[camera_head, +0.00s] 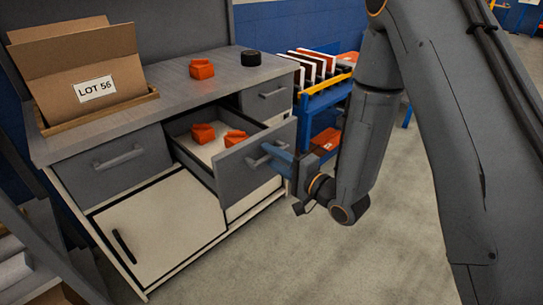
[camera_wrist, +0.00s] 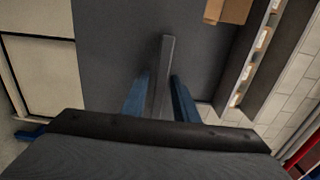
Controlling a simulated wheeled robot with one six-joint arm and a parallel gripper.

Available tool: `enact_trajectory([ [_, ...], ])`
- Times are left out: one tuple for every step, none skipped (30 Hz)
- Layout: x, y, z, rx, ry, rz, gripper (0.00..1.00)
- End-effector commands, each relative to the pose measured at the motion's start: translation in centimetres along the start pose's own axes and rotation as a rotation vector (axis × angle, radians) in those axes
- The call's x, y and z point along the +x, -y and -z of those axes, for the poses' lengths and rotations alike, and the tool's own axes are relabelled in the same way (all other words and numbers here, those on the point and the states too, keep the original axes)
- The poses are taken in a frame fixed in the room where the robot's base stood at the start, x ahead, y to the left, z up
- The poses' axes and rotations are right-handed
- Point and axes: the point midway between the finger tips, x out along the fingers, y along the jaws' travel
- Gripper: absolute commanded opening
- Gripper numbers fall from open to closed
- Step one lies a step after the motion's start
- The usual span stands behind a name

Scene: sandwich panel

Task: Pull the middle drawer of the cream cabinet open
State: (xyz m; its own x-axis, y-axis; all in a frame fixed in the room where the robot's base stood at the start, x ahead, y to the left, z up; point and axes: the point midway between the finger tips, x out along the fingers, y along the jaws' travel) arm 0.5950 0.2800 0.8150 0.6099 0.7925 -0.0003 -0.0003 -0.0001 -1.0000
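The middle drawer (camera_head: 243,168) of the cream cabinet (camera_head: 160,232) stands well out from the body, with its inside showing. Its grey front fills much of the wrist view (camera_wrist: 100,60). The drawer's bar handle (camera_wrist: 167,60) runs between the two blue fingers of my gripper (camera_wrist: 159,82). The right finger is close to the bar, and a gap shows between the bar and the left finger. In the head view my gripper (camera_head: 277,156) is at the handle, hiding part of it. My gripper looks open around the bar.
Orange parts (camera_head: 203,133) lie in the drawer, and another orange part (camera_head: 201,69) sits on the worktop beside a black puck (camera_head: 250,58). A cardboard box (camera_head: 82,72) stands on the left. A blue rack (camera_head: 325,98) is right of the cabinet. Floor in front is clear.

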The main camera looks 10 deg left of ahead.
Motion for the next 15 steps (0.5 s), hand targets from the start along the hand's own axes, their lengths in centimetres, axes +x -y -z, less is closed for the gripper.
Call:
enact_trajectory([
  [0.0,0.0,0.0,0.0,0.0,0.0,0.31],
  [0.0,0.0,0.0,0.0,0.0,0.0,0.31],
  [0.0,0.0,0.0,0.0,0.0,0.0,0.31],
  [0.0,0.0,0.0,0.0,0.0,0.0,0.31],
  [0.0,0.0,0.0,0.0,-0.001,0.0,0.31],
  [0.0,0.0,0.0,0.0,-0.001,0.0,0.31],
  [0.0,0.0,0.0,0.0,-0.001,0.0,0.31],
  [0.0,0.0,0.0,0.0,-0.001,0.0,0.31],
  [-0.1,0.0,0.0,0.0,-0.001,0.0,0.31],
  [-0.2,0.0,0.1,0.0,-0.001,0.0,0.31],
  [-0.4,0.0,0.1,0.0,-0.002,0.0,0.31],
  [-0.7,0.0,0.1,0.001,-0.003,-0.001,0.31],
  [-1.1,-0.1,0.1,0.001,-0.003,-0.001,0.31],
  [-1.5,-0.1,0.1,0.0,-0.003,-0.001,0.31],
  [-2.1,-0.1,0.1,0.0,-0.004,-0.002,0.31],
])
